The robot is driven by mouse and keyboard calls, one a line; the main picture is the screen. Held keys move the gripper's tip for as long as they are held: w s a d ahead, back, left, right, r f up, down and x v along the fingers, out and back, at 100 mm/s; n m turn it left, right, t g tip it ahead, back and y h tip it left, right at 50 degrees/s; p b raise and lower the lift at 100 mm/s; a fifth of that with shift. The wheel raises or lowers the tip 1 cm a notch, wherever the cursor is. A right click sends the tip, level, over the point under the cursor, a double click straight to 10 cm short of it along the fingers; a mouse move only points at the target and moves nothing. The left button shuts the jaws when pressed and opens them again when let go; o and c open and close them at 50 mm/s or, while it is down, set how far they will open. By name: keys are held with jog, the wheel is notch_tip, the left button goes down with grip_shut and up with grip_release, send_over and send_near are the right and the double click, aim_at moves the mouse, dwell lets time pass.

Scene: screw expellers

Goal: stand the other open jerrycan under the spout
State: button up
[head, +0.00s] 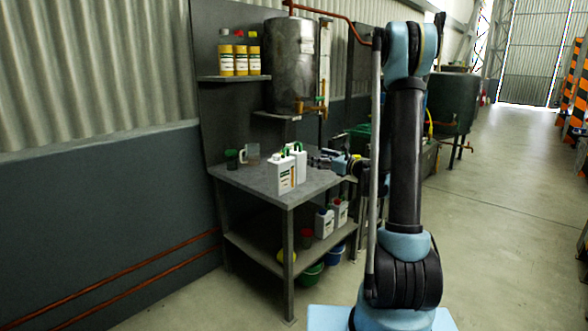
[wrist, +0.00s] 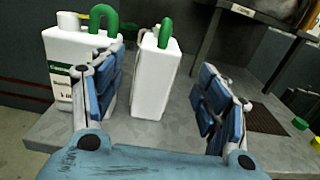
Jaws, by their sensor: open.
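Two white jerrycans with green handles stand upright close together on the grey workbench. The nearer labelled one (head: 285,176) shows at left in the wrist view (wrist: 62,50), with a pale neck or cap on top. The other jerrycan (head: 300,162) is right of it in the wrist view (wrist: 155,78); I cannot make out its mouth. My gripper (head: 318,160) is open and empty beside them. In the wrist view its fingers (wrist: 160,95) spread in front of the second jerrycan, which lies nearer the left finger. A brass spout (head: 316,106) hangs from the grey tank (head: 291,62).
The workbench (head: 250,181) also holds a dark green jar (head: 232,159) and a clear mug (head: 250,153). A dark grate (wrist: 258,118) and a green cap (wrist: 300,123) lie at right in the wrist view. More jerrycans (head: 324,223) stand on the lower shelf.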

send_near(293, 150)
jog(key=x, duration=0.4)
jog(key=shift+w+a+f, duration=0.1)
jog(key=shift+a+f, duration=0.05)
jog(key=shift+a, duration=0.1)
jog(key=shift+x, duration=2.65)
jog(key=shift+d+f, duration=0.1)
jog(key=shift+f, duration=0.05)
grip_shut()
